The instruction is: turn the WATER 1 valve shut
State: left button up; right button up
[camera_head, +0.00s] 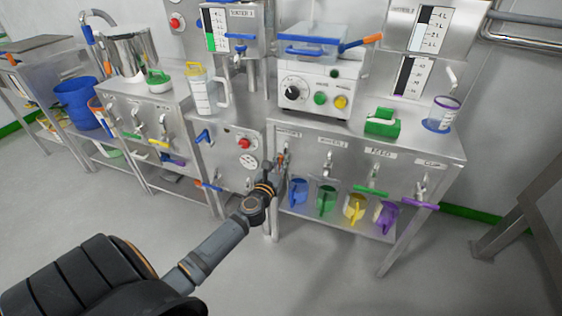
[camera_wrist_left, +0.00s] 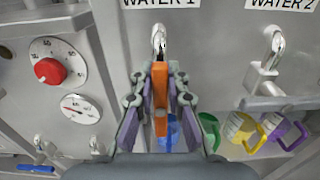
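The WATER 1 valve is a chrome tap (camera_wrist_left: 159,42) under its label, with an orange lever handle (camera_wrist_left: 160,84) that runs up and down in the left wrist view. My left gripper (camera_wrist_left: 160,95) is at this handle, with one finger on each side of it. The fingers stand apart, and narrow gaps seem to show beside the handle. In the head view my left gripper (camera_head: 281,164) covers most of the valve, below the WATER 1 label (camera_head: 289,133). My right gripper is in neither view.
The WATER 2 tap (camera_wrist_left: 276,45) with a grey crosswise handle is just to the right. A blue jug (camera_head: 298,191), a green jug (camera_head: 326,199), a yellow jug (camera_head: 354,207) and a purple jug (camera_head: 387,216) stand below. A red dial (camera_wrist_left: 48,71) is to the left.

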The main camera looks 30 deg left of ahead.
pick_arm(q)
grip_shut()
jog(key=d+f+m+p, duration=0.1)
jog(key=m+p, duration=0.1)
jog(key=m, duration=0.4)
jog(key=d+f+m+p, duration=0.1)
jog(key=m+p, duration=0.1)
jog(key=m, duration=0.4)
jog(key=d+f+m+p, duration=0.1)
jog(key=m+p, duration=0.1)
jog(key=m, duration=0.4)
jog(key=shift+w+d+f, duration=0.1)
jog(key=shift+w+f, duration=0.1)
jog(key=shift+w, duration=0.15)
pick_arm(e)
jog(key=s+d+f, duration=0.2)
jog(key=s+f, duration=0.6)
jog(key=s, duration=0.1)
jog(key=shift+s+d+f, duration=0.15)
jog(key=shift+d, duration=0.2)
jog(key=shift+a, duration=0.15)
